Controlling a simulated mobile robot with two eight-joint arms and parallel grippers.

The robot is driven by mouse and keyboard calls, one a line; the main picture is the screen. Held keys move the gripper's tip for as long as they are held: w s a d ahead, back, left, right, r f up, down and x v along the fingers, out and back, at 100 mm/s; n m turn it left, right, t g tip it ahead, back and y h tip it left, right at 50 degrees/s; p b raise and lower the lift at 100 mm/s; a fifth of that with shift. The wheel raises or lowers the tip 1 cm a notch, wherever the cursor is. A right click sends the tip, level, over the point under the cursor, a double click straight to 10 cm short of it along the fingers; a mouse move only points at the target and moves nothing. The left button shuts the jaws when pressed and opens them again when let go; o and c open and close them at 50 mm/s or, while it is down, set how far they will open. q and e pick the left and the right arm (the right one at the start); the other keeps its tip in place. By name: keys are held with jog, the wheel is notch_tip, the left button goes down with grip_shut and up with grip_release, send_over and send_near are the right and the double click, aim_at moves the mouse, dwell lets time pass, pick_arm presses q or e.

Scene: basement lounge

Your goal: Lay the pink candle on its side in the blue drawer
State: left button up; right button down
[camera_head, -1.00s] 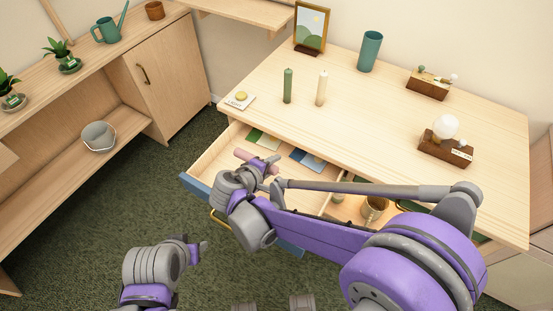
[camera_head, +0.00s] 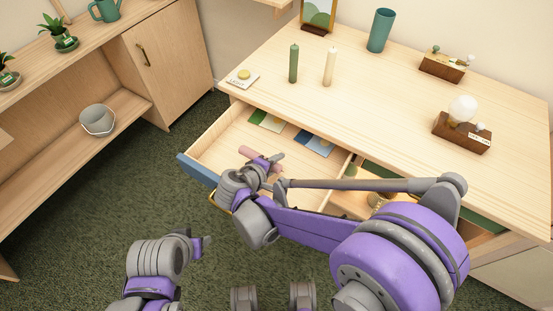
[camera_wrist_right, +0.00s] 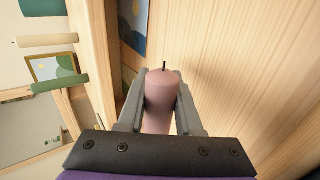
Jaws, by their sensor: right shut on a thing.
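The pink candle (camera_wrist_right: 160,92) is held between the two fingers of my right gripper (camera_wrist_right: 160,105), its wick end pointing away from the palm in the right wrist view. In the head view the candle (camera_head: 250,153) lies nearly level over the open blue-fronted drawer (camera_head: 198,170), beside my right gripper (camera_head: 268,165). I cannot tell whether it touches the drawer floor. My arm hides part of the drawer. My left gripper (camera_head: 199,246) is at the lower left, away from the desk; its opening is unclear.
Cards (camera_head: 314,143) lie at the back of the drawer. A second open compartment to the right holds a brass-coloured cup (camera_head: 380,200). On the desk stand a green candle (camera_head: 294,64), a cream candle (camera_head: 329,67) and a teal cup (camera_head: 381,31).

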jog(key=shift+f, duration=0.35)
jog(key=c, duration=0.5)
grip_release()
jog(key=p+v, duration=0.1)
jog(key=v, duration=1)
jog(key=shift+w+d, duration=0.1)
jog(key=shift+d, duration=0.05)
